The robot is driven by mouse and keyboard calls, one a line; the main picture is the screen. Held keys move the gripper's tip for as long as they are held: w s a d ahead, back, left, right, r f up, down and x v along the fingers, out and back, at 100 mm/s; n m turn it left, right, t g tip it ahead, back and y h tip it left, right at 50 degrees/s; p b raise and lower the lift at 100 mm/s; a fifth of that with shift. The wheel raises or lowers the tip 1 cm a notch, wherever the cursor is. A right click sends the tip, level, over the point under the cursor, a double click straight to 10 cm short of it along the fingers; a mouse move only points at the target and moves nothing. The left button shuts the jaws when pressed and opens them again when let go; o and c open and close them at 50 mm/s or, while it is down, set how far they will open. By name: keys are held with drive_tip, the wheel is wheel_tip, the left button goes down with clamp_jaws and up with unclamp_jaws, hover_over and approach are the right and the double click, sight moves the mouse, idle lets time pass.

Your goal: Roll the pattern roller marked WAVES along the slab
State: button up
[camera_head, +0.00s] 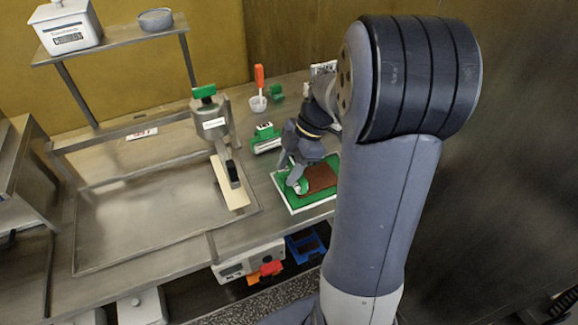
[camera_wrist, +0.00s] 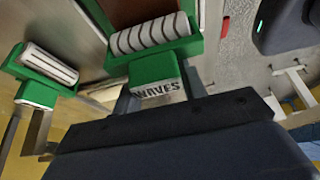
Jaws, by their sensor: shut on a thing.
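My gripper (camera_head: 297,172) is shut on the green WAVES roller (camera_wrist: 153,70). Its label reads WAVES in the wrist view, between my fingers (camera_wrist: 160,92). Its white cylinder with dark wavy bands (camera_wrist: 150,33) faces away from my gripper. In the head view the roller (camera_head: 301,186) is at the left end of the brown slab (camera_head: 321,178), partly hidden by my gripper. The slab lies on a green mat with a white border (camera_head: 292,207). My arm hides the right side of the slab and mat. I cannot tell whether the cylinder touches the slab.
Another green roller with a straight-lined white cylinder (camera_wrist: 49,65) stands behind the mat, also in the head view (camera_head: 266,140). A steel dispenser (camera_head: 214,125) stands left over a large metal tray (camera_head: 140,225). A small white cup (camera_head: 258,104) holds an orange-handled tool.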

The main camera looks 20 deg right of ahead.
drive_tip(key=shift+f+b, duration=0.35)
idle(0.3)
drive_tip(key=shift+d+b, duration=0.3)
drive_tip(key=shift+d, duration=0.25)
idle(0.5)
drive_tip(key=shift+w+d+b, duration=0.15)
drive_tip(key=shift+d+b, duration=0.7)
drive_tip(key=shift+d, duration=3.8)
idle(1.7)
